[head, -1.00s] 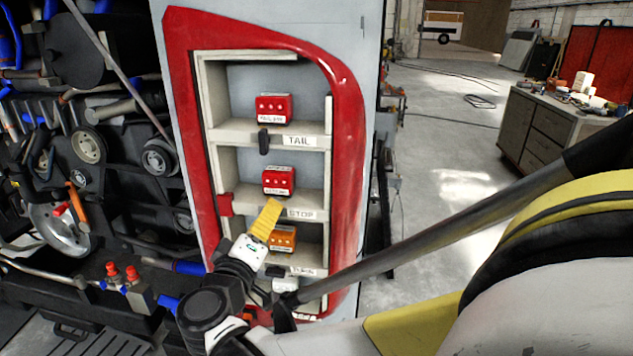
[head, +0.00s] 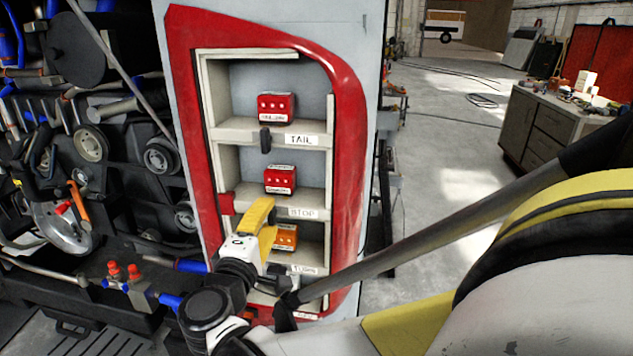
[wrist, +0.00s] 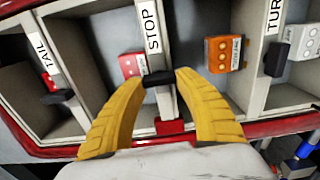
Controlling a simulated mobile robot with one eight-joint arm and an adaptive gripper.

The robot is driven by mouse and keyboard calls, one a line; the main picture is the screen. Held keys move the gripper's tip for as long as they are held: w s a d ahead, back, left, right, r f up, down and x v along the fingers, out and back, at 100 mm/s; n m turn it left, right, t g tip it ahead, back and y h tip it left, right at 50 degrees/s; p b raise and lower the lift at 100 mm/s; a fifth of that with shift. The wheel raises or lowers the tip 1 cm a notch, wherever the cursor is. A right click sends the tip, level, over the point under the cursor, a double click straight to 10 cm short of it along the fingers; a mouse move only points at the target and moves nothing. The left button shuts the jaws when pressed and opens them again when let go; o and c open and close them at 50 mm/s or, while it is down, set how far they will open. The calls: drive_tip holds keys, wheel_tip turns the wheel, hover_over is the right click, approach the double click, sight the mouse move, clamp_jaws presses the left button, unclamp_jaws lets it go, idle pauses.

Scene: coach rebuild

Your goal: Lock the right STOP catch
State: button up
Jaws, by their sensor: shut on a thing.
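The black STOP catch (wrist: 158,79) sits on the shelf lip beside the STOP label (wrist: 152,30) in the wrist view. It lies across the lip. My gripper (wrist: 159,80) has yellow ribbed fingers, one tip at each end of the catch, shut on it.
The TAIL catch (head: 265,140) hangs across its lip above; the TURN catch (wrist: 275,58) lies along its lip. A red tab (wrist: 171,126) is at the STOP shelf's left end. An orange block (head: 285,236) stands below. A red frame (head: 347,130) surrounds the shelves.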

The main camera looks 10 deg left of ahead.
idle(0.3)
drive_tip(key=o, duration=1.2)
drive_tip(key=shift+w, duration=0.1)
